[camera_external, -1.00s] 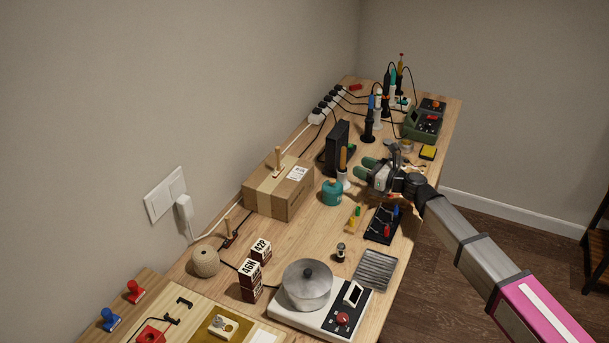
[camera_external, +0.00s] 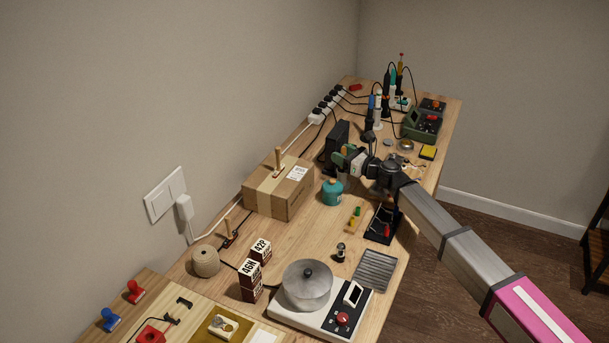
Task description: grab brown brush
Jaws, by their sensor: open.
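My gripper (camera_external: 349,157) is open, with green fingertips, over the middle of the workbench in front of the black upright box. An upright orange-brown handle, which looks like the brown brush, stood at this spot. It is now hidden by my gripper, and I cannot tell whether it is between the fingers or touching them. A small wooden-handled tool (camera_external: 278,163) stands on the cardboard box, and a similar one (camera_external: 228,232) stands by the wall; both are clear of my gripper.
The black upright box (camera_external: 335,145) is just behind my gripper. A teal jar (camera_external: 332,193) and the cardboard box (camera_external: 277,193) are to its front left. A black tray (camera_external: 380,228) lies below my forearm. Soldering tools (camera_external: 378,110) stand farther back. Bare wood (camera_external: 318,232) shows in mid-bench.

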